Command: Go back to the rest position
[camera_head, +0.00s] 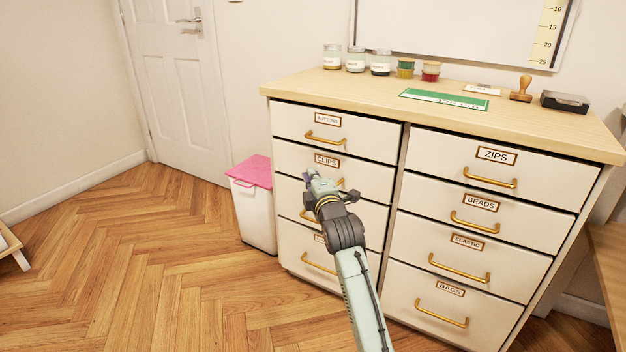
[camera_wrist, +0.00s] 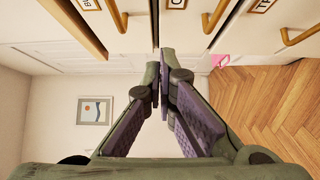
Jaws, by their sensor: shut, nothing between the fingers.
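My gripper (camera_head: 309,178) is in front of the left column of the drawer cabinet (camera_head: 403,180) in the head view, near the CLIPS drawer. In the wrist view my gripper's fingers (camera_wrist: 160,75) meet at their tips, shut with nothing between them. Their inner pads are purple. The drawers all look closed. My arm hides part of the drawers below CLIPS, including a label.
A white bin (camera_head: 254,210) with a pink lid stands left of the cabinet. Jars (camera_head: 356,59), a green ruler-like strip (camera_head: 444,99), a stamp (camera_head: 522,89) and a black box (camera_head: 564,102) sit on top. The wooden floor (camera_head: 120,260) at left is clear.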

